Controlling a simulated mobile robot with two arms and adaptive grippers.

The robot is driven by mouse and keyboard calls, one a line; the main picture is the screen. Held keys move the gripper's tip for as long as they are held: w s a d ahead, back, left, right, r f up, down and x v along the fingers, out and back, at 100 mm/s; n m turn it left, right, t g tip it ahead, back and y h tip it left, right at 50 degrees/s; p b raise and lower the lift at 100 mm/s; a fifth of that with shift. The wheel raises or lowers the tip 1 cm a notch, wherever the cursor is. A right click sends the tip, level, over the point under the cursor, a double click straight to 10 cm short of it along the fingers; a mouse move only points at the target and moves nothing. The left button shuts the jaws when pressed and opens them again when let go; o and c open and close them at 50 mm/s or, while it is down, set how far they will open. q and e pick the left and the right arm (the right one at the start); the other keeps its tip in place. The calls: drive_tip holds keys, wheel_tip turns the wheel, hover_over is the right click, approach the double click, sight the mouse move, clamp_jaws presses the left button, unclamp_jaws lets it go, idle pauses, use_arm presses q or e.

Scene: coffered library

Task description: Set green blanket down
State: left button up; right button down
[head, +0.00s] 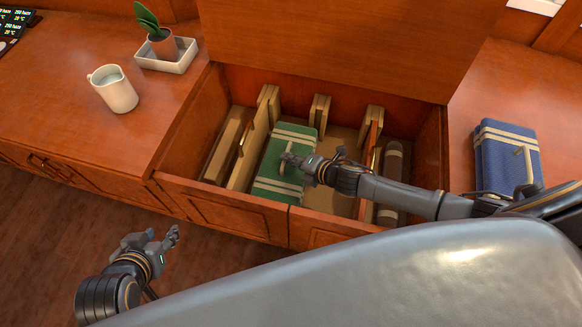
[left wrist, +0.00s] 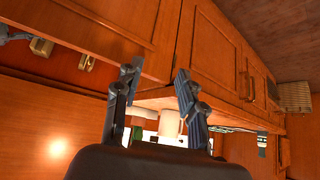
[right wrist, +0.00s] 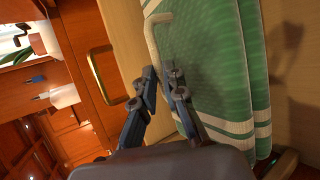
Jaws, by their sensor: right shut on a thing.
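The green blanket (head: 297,137) is a folded bundle with cream stripes and a cream handle. It is inside the open wooden chest (head: 245,208), in a section between light wooden dividers. Whether it touches the chest floor cannot be told. My right gripper (head: 290,162) is shut on its handle, which shows between the fingers in the right wrist view (right wrist: 152,40). The blanket's green side (right wrist: 205,60) fills the right of that view. My left gripper (head: 172,238) is open and empty in front of the cabinet, low at the left.
A blue striped blanket (head: 507,150) with a handle lies on the counter right of the chest. A brown roll (head: 393,180) stands in the chest's right section. A white mug (head: 113,90) and a potted plant (head: 162,42) in a white tray are on the left counter. The chest lid (head: 350,40) is raised.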

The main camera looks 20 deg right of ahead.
sight(291, 168)
drive_tip(key=shift+f, duration=0.2)
wheel_tip(291, 168, down, 3)
drive_tip(key=shift+f+b, duration=0.15)
drive_tip(key=shift+b, duration=0.75)
use_arm(q)
drive_tip(key=w+d+r+t+h, duration=0.1)
drive_tip(key=w+d+r+t, duration=0.1)
drive_tip(key=w+r+t, duration=0.3)
drive_tip(key=shift+w+d+r+h, duration=0.35)
drive_tip(key=shift+w+r, duration=0.35)
drive_tip(key=shift+w, duration=0.2)
drive_tip(key=shift+w+r, duration=0.1)
use_arm(e)
drive_tip(key=shift+f, duration=0.15)
drive_tip(key=c, duration=1.4)
unclamp_jaws()
